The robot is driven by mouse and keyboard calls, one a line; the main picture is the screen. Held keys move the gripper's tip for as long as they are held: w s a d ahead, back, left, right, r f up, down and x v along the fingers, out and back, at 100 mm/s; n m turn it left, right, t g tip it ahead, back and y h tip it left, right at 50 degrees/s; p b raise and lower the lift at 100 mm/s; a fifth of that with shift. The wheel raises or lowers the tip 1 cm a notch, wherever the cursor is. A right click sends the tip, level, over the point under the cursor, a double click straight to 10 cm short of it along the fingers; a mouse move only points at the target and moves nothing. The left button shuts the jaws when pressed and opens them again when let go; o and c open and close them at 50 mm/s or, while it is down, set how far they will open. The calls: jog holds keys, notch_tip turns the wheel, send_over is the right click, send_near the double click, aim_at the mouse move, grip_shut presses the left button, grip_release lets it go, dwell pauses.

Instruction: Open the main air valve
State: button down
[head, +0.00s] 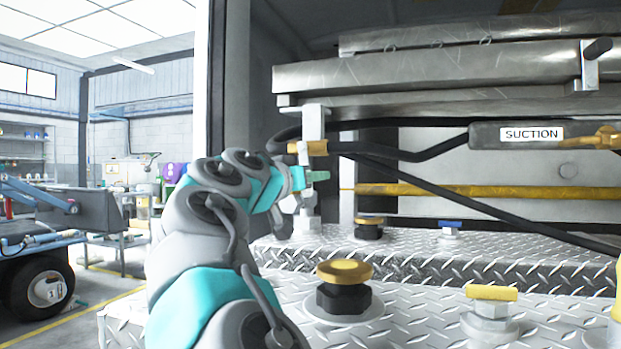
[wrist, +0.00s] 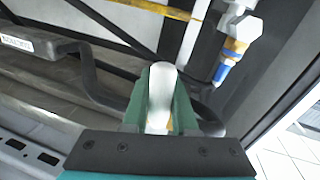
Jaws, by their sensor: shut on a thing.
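In the head view an upright grey pipe fitting with a yellow handle piece (head: 308,147) stands at the edge of the opening. It appears to be the main air valve, though no label shows on it. My gripper (head: 318,176) is just below the yellow piece, against the fitting. In the wrist view my green fingers (wrist: 158,110) are shut on a pale rounded piece (wrist: 162,80), apparently part of the valve. A bit of yellow shows low between the fingers. The fingers hide much of the held piece, so the valve's setting cannot be told.
Yellow-topped knobs (head: 345,272) stand on the diamond-plate deck (head: 415,310) below. A white, yellow and blue fitting (wrist: 232,55) is close by at upper right in the wrist view.

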jog(key=s+d+r+n+t+y+p, duration=0.1)
jog(key=d+r+n+p, duration=0.1)
jog(key=n+p, duration=0.3)
jog(key=d+r+n+t+y+p, duration=0.1)
jog(key=r+n+p, duration=0.3)
jog(key=n, duration=0.9)
jog(key=shift+s+d+r+t+p, duration=0.2)
jog(key=shift+s+d+t+p, duration=0.15)
jog(key=shift+d+t+p, duration=0.45)
jog(key=shift+a+n+p, duration=0.3)
jog(key=shift+a+n, duration=0.05)
jog(key=shift+n, duration=0.05)
jog(key=c, duration=0.7)
grip_release()
